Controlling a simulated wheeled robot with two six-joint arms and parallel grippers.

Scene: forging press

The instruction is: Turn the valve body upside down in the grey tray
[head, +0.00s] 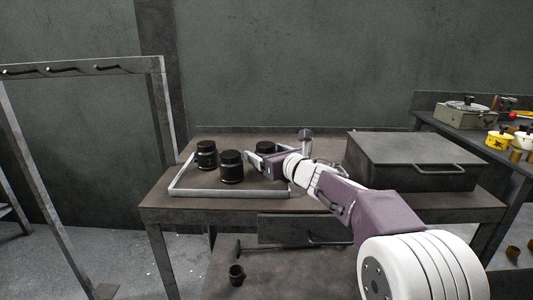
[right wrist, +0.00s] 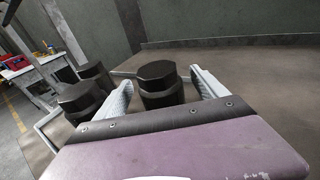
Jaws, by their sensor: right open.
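Three dark, stout valve bodies stand upright in the grey tray (head: 232,194) on the table. One is at the left (head: 206,155), one at the front middle (head: 231,168), and one at the back right (head: 266,147). My right gripper (head: 262,158) reaches in from the right at the back right body. In the right wrist view its open fingers (right wrist: 162,80) stand on either side of that body (right wrist: 161,88), with visible gaps. The other two bodies show left of the fingers in that view. My left gripper is not in view.
A dark metal box with a handle (head: 410,152) stands right of the tray. A side bench (head: 455,128) at the right holds yellow pots and other items. A small dark cup (head: 236,275) sits below the table.

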